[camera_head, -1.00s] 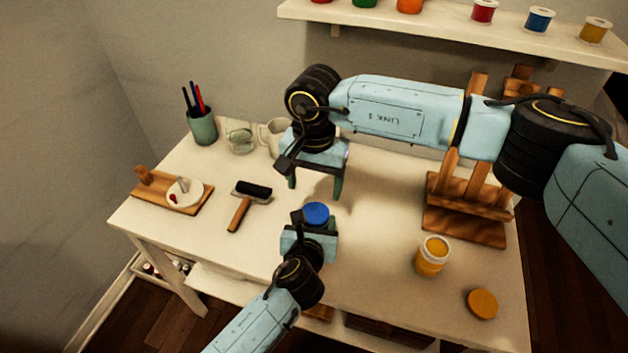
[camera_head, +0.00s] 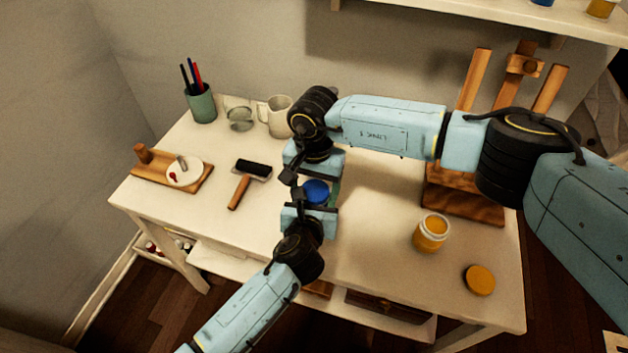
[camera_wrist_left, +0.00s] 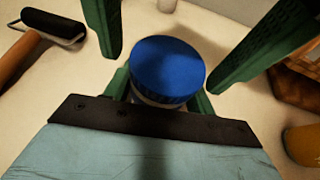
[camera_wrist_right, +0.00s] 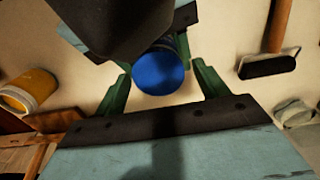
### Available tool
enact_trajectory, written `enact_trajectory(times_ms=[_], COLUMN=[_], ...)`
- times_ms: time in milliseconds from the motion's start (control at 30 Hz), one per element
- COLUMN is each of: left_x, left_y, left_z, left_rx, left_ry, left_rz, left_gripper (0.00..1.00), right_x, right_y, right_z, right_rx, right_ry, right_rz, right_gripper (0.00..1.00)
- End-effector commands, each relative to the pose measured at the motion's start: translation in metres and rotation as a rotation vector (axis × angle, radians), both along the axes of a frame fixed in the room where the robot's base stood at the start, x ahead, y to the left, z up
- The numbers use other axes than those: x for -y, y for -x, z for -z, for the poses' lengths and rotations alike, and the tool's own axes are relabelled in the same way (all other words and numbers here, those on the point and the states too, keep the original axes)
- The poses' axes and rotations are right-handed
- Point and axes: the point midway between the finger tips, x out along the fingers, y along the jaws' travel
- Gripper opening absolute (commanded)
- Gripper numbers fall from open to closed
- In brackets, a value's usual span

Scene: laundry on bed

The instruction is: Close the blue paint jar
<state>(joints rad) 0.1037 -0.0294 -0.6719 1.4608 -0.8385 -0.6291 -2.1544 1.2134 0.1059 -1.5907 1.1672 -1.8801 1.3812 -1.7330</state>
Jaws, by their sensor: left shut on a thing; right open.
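The blue paint jar shows in the left wrist view with its pale body (camera_wrist_left: 150,100) mostly hidden under a ribbed blue lid (camera_wrist_left: 167,68). The lid sits over the jar's mouth; I cannot tell whether it is tightened. It also shows in the head view (camera_head: 316,191). My left gripper (camera_head: 312,206) is shut on the jar from the front, low around its body. My right gripper (camera_wrist_right: 160,85) is open; its green fingers stand on either side of the blue lid, apart from it, coming from the back.
An open yellow paint jar (camera_head: 431,232) and its yellow lid (camera_head: 479,280) are at the right of the table. A roller (camera_head: 250,178), palette board (camera_head: 178,172), mug (camera_head: 278,115), glass (camera_head: 239,118) and pen cup (camera_head: 201,103) are left and behind. A wooden easel (camera_head: 465,198) stands behind right.

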Motion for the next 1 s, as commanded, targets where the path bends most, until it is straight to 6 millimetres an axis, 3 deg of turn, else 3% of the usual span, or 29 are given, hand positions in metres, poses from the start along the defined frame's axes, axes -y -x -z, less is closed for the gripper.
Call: enact_trajectory(times_ms=[67, 400, 633, 1000], left_x=[0.0003, 0.0008, 0.0015, 0.0025], left_y=[-0.0004, -0.0002, 0.0001, 0.0005], left_z=[-0.001, -0.0011, -0.0011, -0.0012], left_rx=[0.002, 0.002, 0.002, 0.003], left_ry=[0.001, 0.001, 0.001, 0.003], left_rz=[0.001, 0.002, 0.003, 0.006], left_gripper=[0.0, 0.0, 0.0, 0.0], right_x=[-0.0001, -0.0005, -0.001, -0.0015], right_y=[0.0001, 0.0, -0.0002, -0.001], right_z=[-0.0003, -0.0008, -0.0011, -0.001], right_rx=[0.0, 0.0, 0.001, 0.002], right_ry=[0.0, -0.001, -0.003, -0.006], right_rz=[0.0, 0.0, 0.112, 0.688], right_gripper=[0.73, 0.28, 0.27, 0.26])
